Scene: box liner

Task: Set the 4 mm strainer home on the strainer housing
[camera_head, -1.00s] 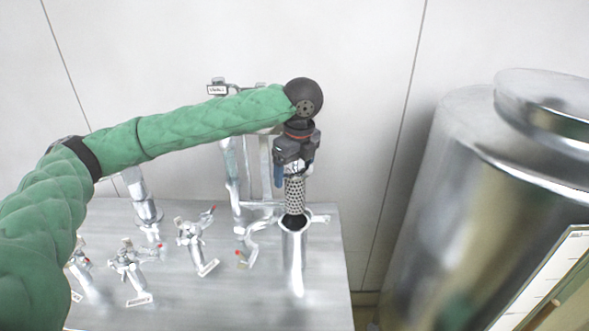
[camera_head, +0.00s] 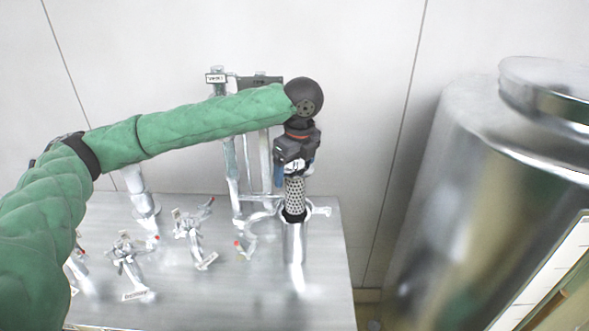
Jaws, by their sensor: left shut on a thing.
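My left gripper (camera_head: 294,168) is shut on the strainer (camera_head: 294,193), a perforated metal cylinder hanging upright below it. The strainer's lower end is at the open mouth of the strainer housing (camera_head: 293,247), a shiny upright metal tube on the table. It looks lined up with the mouth, with its lower end at or just inside the rim; how deep it sits I cannot tell. Most of the strainer shows above the rim. Its hole size cannot be read. My right gripper is not in view.
Several metal valve fittings with tags stand on the steel table (camera_head: 215,300) to the left. A metal pipe stand (camera_head: 231,170) rises behind the housing. A large steel tank (camera_head: 470,200) stands to the right. The table's front middle is clear.

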